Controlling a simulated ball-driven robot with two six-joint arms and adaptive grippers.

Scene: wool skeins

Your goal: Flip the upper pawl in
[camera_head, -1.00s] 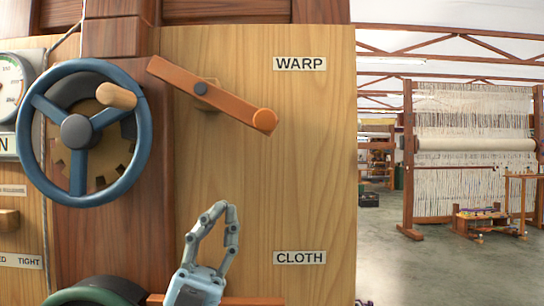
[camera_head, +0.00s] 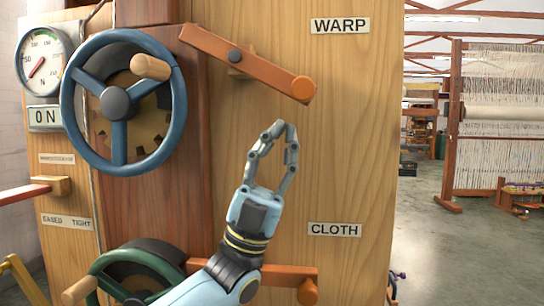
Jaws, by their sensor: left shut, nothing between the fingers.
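The upper pawl (camera_head: 252,65) is an orange-brown bar on a dark pivot, beside the WARP label (camera_head: 340,25). It slopes down to the right, and a round orange knob (camera_head: 303,88) sits at its lower right end. Its left end is by the blue handwheel (camera_head: 119,150), close to the toothed wheel behind it. My left gripper (camera_head: 279,126) points up below the pawl, apart from it, with its fingertips together and nothing between them. The lower pawl (camera_head: 283,272) lies nearly level near the CLOTH label (camera_head: 334,230), partly hidden by my left arm. My right gripper is out of view.
A green handwheel (camera_head: 107,262) with a wooden knob is at the bottom left. A red lever (camera_head: 25,193) sticks out at the left edge.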

